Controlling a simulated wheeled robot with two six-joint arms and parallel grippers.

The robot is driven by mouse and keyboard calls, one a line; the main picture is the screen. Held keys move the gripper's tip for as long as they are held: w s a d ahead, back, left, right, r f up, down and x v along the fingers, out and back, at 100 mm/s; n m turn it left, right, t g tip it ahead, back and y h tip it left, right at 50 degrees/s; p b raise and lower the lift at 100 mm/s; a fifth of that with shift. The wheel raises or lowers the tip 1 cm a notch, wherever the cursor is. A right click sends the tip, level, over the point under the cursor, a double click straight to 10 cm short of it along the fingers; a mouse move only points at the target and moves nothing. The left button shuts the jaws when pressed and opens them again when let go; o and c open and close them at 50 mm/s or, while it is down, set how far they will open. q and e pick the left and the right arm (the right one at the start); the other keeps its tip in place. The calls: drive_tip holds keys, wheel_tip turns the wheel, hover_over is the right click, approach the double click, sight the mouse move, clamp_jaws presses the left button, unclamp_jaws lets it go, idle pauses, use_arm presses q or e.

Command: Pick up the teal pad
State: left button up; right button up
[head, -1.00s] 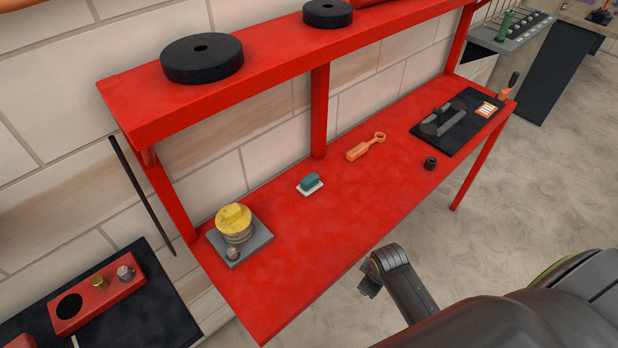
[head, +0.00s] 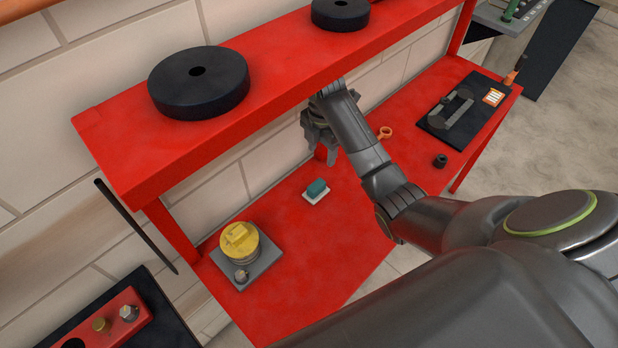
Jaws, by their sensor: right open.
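The teal pad (head: 317,187) sits on a small white base (head: 311,199) on the red bench (head: 300,235), near the middle of its left half. My right gripper (head: 322,160) hangs over the bench under the upper shelf, just behind and above the pad in the picture. Its fingers point down, are open and hold nothing. It looks apart from the pad, though the exact height is hard to tell. My left gripper is out of view.
A yellow-topped part (head: 239,240) on a grey plate stands left of the pad. The red shelf (head: 290,65) with black discs (head: 198,82) overhangs the back. A black mat (head: 460,115) lies farther right.

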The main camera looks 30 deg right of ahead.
drive_tip(key=b, duration=0.5)
hover_over(317, 184)
drive_tip(key=shift+n, duration=0.3)
drive_tip(key=f, duration=0.9)
drive_tip(key=shift+d+f, duration=0.25)
drive_tip(key=shift+f, duration=0.05)
drive_tip(key=shift+a+f+p, duration=0.2)
drive_tip(key=shift+f+p, duration=0.15)
drive_tip(key=shift+f, duration=1.25)
drive_tip(key=shift+a+f+p, duration=0.2)
drive_tip(key=shift+f+p, duration=0.15)
drive_tip(key=shift+f, duration=1.2)
drive_tip(key=c, duration=0.7)
drive_tip(key=shift+r, duration=0.1)
wheel_tip(317, 184, up, 10)
drive_tip(key=shift+f+b, duration=0.1)
drive_tip(key=shift+b, duration=0.55)
